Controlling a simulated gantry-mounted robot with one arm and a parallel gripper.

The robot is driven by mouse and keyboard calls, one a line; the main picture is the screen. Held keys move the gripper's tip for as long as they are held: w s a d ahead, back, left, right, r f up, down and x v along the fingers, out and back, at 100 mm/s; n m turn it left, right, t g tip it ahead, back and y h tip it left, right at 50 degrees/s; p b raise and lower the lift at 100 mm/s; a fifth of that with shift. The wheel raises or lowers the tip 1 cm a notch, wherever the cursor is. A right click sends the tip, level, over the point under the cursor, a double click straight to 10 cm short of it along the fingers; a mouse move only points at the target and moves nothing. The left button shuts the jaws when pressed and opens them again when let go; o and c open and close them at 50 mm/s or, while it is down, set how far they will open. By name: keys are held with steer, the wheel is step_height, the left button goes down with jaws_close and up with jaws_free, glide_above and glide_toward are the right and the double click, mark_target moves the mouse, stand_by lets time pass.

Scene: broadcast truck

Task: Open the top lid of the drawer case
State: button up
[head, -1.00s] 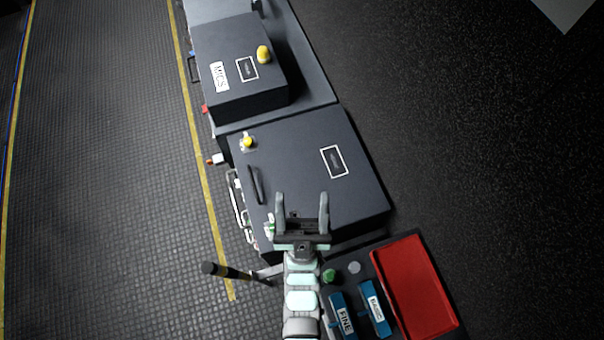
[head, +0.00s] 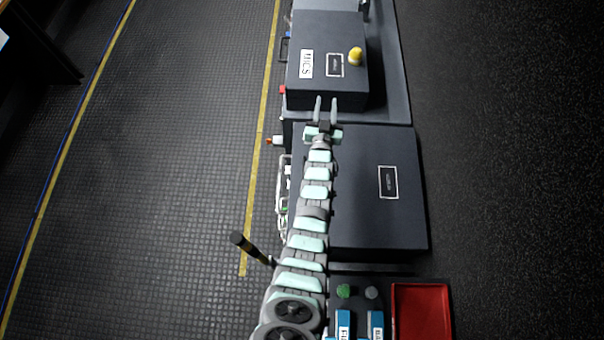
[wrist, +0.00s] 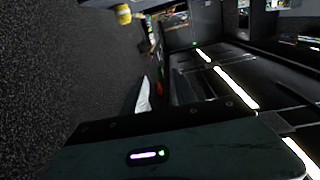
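The large dark case (head: 375,225), apparently the drawer case, lies in the middle of the head view. Its flat top lid looks closed and carries a white-framed label (head: 389,182). My gripper (head: 326,104) is beyond the lid's far edge, in front of the smaller MICS box. Its two fingers are apart with nothing between them. Whether it touches anything cannot be told. In the wrist view a pale fingertip (wrist: 143,96) shows; the lid is not clearly visible there.
The dark MICS box (head: 312,30) with a yellow knob (head: 356,57) stands behind the case. Fittings line the case's left side. A black-handled lever (head: 250,247) sticks out at lower left. A red tray (head: 421,311) and blue labelled pieces are in front. Floor is open on both sides.

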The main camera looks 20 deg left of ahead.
steer(key=a+f+g+h, duration=0.2)
steer(key=a+f+g, duration=0.6)
steer(key=f, duration=0.5)
steer(key=s+d+r+g+h, duration=0.1)
steer(key=s+d+g+h, duration=0.15)
steer(key=s, duration=0.35)
steer(key=s+d+r+n+g+h+b, duration=0.1)
steer(key=s+r+g, duration=0.1)
steer(key=s+g, duration=0.3)
steer(key=s+d+r+g+h, duration=0.1)
steer(key=s+g, duration=0.1)
steer(key=s, duration=0.5)
steer(key=shift+t, duration=0.35)
steer(key=shift+w+d+f+b, duration=0.2)
steer(key=shift+d+f, duration=0.15)
steer(key=shift+f, duration=1.35)
steer(key=shift+w+d+f+b, duration=0.15)
steer(key=shift+d+f, duration=0.25)
steer(key=shift+f, duration=1.35)
steer(key=shift+w+d+f+b, duration=0.2)
steer(key=shift+d+f, duration=0.15)
steer(key=shift+f, duration=1.35)
jaws_close()
